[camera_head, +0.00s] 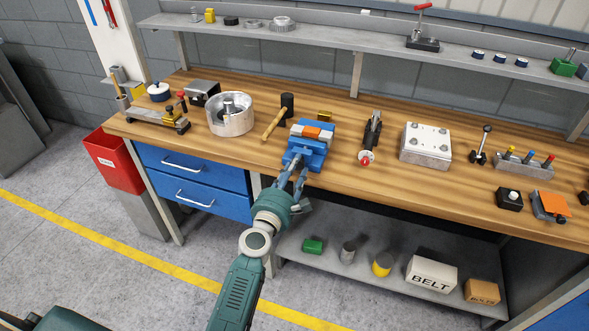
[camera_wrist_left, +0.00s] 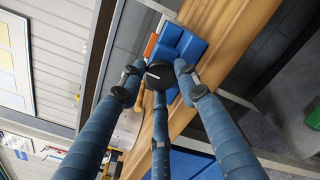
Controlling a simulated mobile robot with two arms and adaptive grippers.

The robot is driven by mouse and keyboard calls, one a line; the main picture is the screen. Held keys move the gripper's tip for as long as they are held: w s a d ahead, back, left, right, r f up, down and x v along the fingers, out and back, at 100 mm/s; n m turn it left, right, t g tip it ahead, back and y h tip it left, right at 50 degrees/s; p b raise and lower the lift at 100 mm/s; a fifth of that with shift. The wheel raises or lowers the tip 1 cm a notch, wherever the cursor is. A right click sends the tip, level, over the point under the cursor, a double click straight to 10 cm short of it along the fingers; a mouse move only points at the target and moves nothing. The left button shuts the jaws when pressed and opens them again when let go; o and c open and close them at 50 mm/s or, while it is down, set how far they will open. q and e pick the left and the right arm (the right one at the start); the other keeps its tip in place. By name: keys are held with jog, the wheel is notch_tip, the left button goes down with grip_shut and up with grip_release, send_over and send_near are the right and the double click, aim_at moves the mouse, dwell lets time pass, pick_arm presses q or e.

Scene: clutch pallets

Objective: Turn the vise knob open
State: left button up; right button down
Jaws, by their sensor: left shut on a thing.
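The blue vise (camera_head: 311,145) stands at the front edge of the wooden workbench and holds an orange block (camera_head: 311,132) in its jaws. It also shows in the left wrist view (camera_wrist_left: 190,49). The vise knob (camera_wrist_left: 158,74) is a dark round disc with a light mark, at the vise's front. My left gripper (camera_head: 291,177) reaches up from below the bench edge to the vise front. In the left wrist view its three blue fingers (camera_wrist_left: 160,80) are closed around the knob. In the head view the fingers mostly hide the knob. My right gripper is not in view.
A hammer (camera_head: 274,123) lies left of the vise, beside a round metal chuck (camera_head: 231,119). A red-tipped clamp (camera_head: 370,140) is to the right, then a metal block (camera_head: 425,146). A lower shelf (camera_head: 322,262) holds boxes. Blue drawers (camera_head: 190,177) are below left.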

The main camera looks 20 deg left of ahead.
pick_arm(q)
jog(key=shift+d+n, duration=0.2)
jog(key=shift+n, duration=0.1)
jog(key=o, duration=1.1)
jog(key=shift+o, duration=0.2)
jog(key=shift+s, duration=0.15)
jog(key=shift+s+a, duration=0.1)
jog(key=shift+s, duration=0.2)
jog(key=s, duration=1.1)
jog(key=shift+a, duration=0.1)
